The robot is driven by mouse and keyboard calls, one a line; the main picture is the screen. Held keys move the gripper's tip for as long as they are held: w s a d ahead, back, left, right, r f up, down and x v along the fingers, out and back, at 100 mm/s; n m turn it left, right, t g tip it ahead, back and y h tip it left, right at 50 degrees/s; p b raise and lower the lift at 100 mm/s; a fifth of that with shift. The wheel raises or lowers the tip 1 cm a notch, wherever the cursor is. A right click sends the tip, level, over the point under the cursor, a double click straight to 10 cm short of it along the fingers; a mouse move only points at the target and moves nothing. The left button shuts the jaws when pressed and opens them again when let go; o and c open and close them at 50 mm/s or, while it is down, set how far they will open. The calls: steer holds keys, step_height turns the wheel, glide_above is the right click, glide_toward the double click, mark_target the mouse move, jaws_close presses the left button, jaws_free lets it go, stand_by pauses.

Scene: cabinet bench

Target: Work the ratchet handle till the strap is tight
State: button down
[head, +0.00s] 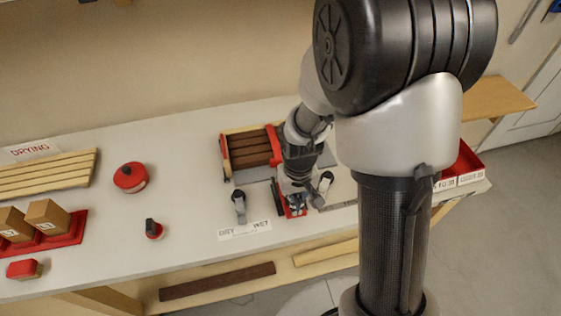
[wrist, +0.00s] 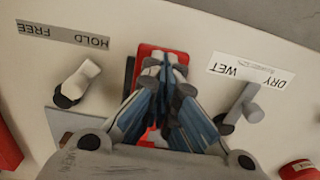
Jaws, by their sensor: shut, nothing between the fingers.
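My gripper (head: 294,192) points down over a small red device (head: 301,210) near the bench's front edge, which looks like the ratchet. In the wrist view my blue-grey fingers (wrist: 166,66) are together with nothing between them, in front of the red device (wrist: 146,52). They cover most of it, so I cannot tell the handle's angle or whether they touch it. Just behind stands a bundle of brown boards (head: 250,152) in a red-ended frame. I cannot make out the strap or its tension.
A grey lever (head: 239,204) stands by the DRY/WET label (head: 244,231). A pale-tipped lever (wrist: 80,82) stands by the HOLD/FREE label (wrist: 64,35). A red round pot (head: 130,178), a red-based knob (head: 154,229) and pale slats (head: 45,172) are to the left.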

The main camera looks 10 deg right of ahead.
steer(key=shift+s+f+b, duration=0.1)
steer(key=shift+f+b, duration=0.35)
steer(key=shift+f, duration=0.3)
steer(key=r+p, duration=0.4)
steer(key=r, duration=0.1)
steer(key=w+r+p, duration=0.1)
steer(key=r+p, duration=0.1)
steer(key=shift+r, duration=0.35)
steer(key=shift+f, duration=0.1)
steer(key=shift+p, duration=0.3)
stand_by(1.4)
stand_by(0.3)
stand_by(2.1)
stand_by(0.4)
